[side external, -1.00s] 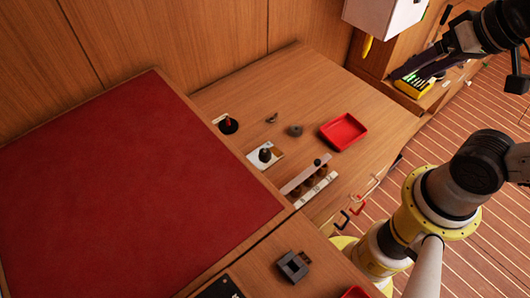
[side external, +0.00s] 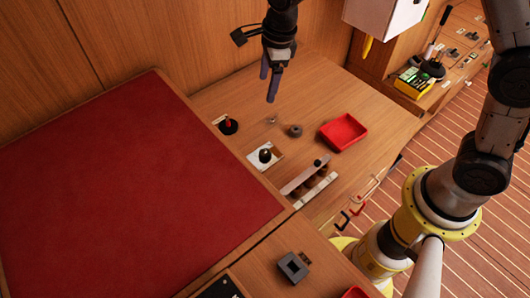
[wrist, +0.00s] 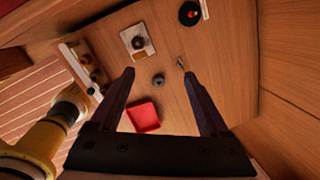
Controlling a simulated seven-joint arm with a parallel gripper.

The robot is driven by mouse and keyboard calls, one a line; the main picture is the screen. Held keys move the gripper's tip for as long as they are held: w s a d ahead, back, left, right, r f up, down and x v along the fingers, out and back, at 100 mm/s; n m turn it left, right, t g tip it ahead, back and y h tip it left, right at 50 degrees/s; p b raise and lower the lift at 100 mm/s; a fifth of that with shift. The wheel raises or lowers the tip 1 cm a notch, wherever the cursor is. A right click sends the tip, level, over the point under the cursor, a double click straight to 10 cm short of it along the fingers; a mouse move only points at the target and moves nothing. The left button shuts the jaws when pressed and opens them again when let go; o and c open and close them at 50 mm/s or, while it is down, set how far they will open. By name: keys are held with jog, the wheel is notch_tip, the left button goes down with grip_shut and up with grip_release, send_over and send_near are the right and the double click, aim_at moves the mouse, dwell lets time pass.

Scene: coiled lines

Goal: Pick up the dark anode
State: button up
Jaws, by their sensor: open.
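A small dark grey round piece (side external: 295,131), which looks like the dark anode, lies on the wooden counter. My gripper (side external: 268,88) is open and empty, pointing down above the counter. In the wrist view my gripper (wrist: 159,74) has its two fingers spread wide, and nothing is between them up close. My gripper appears well above the anode and not touching it.
A red tray (side external: 344,132) lies right of the anode. A small metal fitting (side external: 271,120) is left of it. A black knob on a white plate (side external: 278,160), a black round piece with a red top (side external: 228,125) and a pale rack (side external: 305,175) are nearby. Wooden walls stand behind.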

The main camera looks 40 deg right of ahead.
jog(key=s+a+f+n+g, duration=0.1)
jog(key=s+a+f+g, duration=0.15)
jog(key=f, duration=0.75)
send_over(265, 149)
jog(key=shift+t, duration=0.25)
jog(key=f, duration=0.7)
jog(key=shift+w+a, duration=0.1)
jog(key=shift+a, duration=0.1)
jog(key=shift+d+f, duration=0.15)
jog(key=shift+f, duration=2.7)
grip_shut()
